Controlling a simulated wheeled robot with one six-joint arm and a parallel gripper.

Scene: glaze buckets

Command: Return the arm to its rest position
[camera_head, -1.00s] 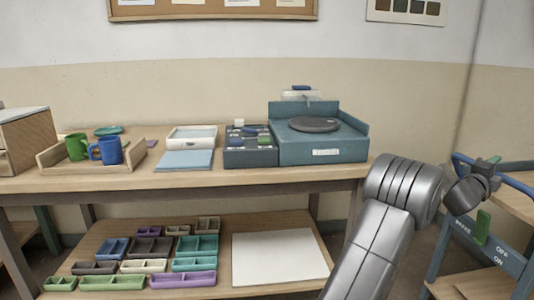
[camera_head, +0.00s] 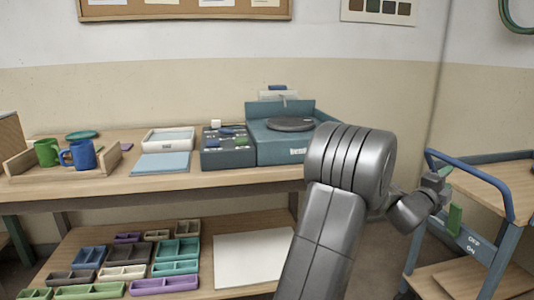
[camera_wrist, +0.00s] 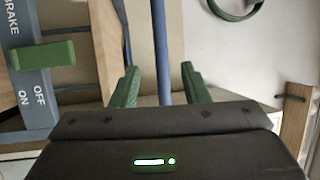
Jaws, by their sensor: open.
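My gripper (camera_wrist: 160,84) shows in the wrist view with its two green fingers spread apart and nothing held between them. A blue rail of the cart (camera_wrist: 160,40) runs between the fingers in the picture; I cannot tell how far beyond them it is. In the head view my grey arm rises from the bottom centre and bends right, and its wrist end is in front of the blue cart (camera_head: 497,250). The fingers are not clear there. The cart's green brake handle (camera_head: 455,218) is just below my wrist, and it also shows at the left of the wrist view (camera_wrist: 40,55).
A wooden workbench (camera_head: 100,193) stands left of my arm, with mugs in a tray (camera_head: 110,157), a blue-grey control box (camera_head: 226,158) and a turntable unit (camera_head: 285,150). Its lower shelf holds several coloured bins and a white board (camera_head: 250,258). A green hoop (camera_wrist: 234,10) hangs on the wall.

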